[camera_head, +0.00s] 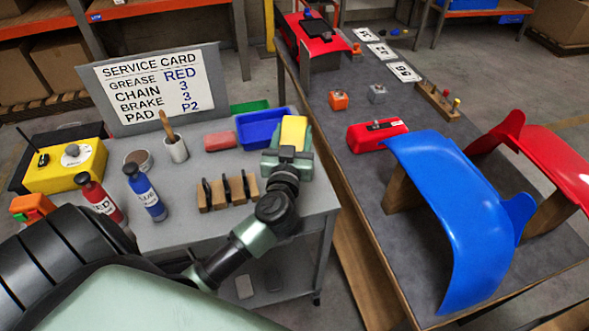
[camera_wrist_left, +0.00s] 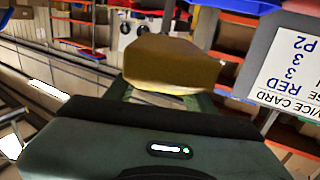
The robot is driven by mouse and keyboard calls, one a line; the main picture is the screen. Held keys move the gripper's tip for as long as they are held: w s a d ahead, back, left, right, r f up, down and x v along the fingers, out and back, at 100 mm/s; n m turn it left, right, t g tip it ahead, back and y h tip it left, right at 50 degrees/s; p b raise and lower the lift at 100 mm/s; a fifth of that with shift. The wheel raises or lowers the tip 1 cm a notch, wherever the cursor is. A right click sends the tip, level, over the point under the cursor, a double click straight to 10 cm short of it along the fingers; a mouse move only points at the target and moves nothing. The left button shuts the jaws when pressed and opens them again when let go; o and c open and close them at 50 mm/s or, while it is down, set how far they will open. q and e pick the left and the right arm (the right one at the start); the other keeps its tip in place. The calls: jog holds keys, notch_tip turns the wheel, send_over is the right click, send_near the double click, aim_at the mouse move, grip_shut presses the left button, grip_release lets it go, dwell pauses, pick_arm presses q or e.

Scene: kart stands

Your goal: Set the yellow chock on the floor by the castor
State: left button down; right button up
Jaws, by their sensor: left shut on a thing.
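The yellow chock (camera_head: 293,130) is held at the end of my left gripper (camera_head: 290,142), above the right back part of the grey service cart. In the left wrist view the chock (camera_wrist_left: 172,62) sits between the fingers of my left gripper (camera_wrist_left: 167,92), which is shut on it. A small dark castor (camera_head: 316,299) shows at the foot of the cart's near right leg, on the floor, well below the gripper. My right gripper is not in view.
The grey cart (camera_head: 225,170) holds a blue tray (camera_head: 257,133), bottles, a cup, a slotted wooden rack (camera_head: 228,191) and a service card (camera_head: 158,85). A long bench (camera_head: 400,225) with blue and red body panels stands to the right. A narrow floor gap separates them.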

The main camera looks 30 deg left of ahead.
pick_arm(q)
notch_tip(320, 180, down, 11)
jog(key=b, duration=0.4)
jog(key=shift+w, duration=0.1)
jog(key=c, duration=0.5)
grip_release()
jog(key=shift+f, duration=0.1)
